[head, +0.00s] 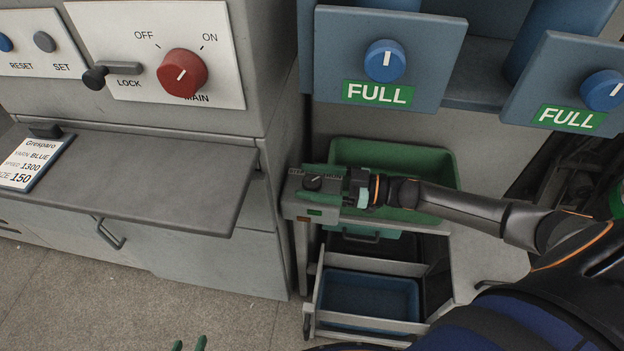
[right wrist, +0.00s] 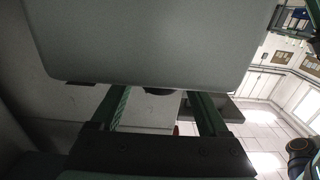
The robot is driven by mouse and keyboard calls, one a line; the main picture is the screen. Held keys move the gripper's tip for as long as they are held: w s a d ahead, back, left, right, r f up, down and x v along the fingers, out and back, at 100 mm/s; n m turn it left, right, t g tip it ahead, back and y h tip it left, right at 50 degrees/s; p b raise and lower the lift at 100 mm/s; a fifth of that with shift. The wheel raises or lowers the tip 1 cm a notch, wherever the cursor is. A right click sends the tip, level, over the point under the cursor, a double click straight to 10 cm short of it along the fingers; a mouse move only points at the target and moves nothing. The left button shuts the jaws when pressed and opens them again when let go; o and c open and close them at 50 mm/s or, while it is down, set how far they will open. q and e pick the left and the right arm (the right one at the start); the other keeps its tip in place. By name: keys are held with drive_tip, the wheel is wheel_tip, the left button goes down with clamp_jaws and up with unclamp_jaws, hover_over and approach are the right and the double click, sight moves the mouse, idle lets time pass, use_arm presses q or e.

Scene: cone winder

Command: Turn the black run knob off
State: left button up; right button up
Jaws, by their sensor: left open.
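The black run knob (head: 312,183) sits on top of a small grey control box (head: 292,208) at the corner of a low cart, in the middle of the head view. Its pale pointer line aims up and to the right; the markings near it are too small to read. My right gripper (head: 322,184) reaches in from the right with its two green fingers spread, one on each side of the knob. Contact cannot be told. In the right wrist view, the fingers (right wrist: 163,108) are wide apart with a dark rounded shape between them. My left gripper (head: 188,344) shows only its green fingertips, apart, at the bottom edge.
A grey cabinet has a red main knob (head: 182,74) and a black lock lever (head: 110,71). A shelf (head: 150,190) juts out left of the cart. A green bin (head: 440,165) stands behind my right wrist; a blue bin (head: 370,297) is below. Blue knobs marked FULL hang above.

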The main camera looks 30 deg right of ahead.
clamp_jaws()
idle(0.4)
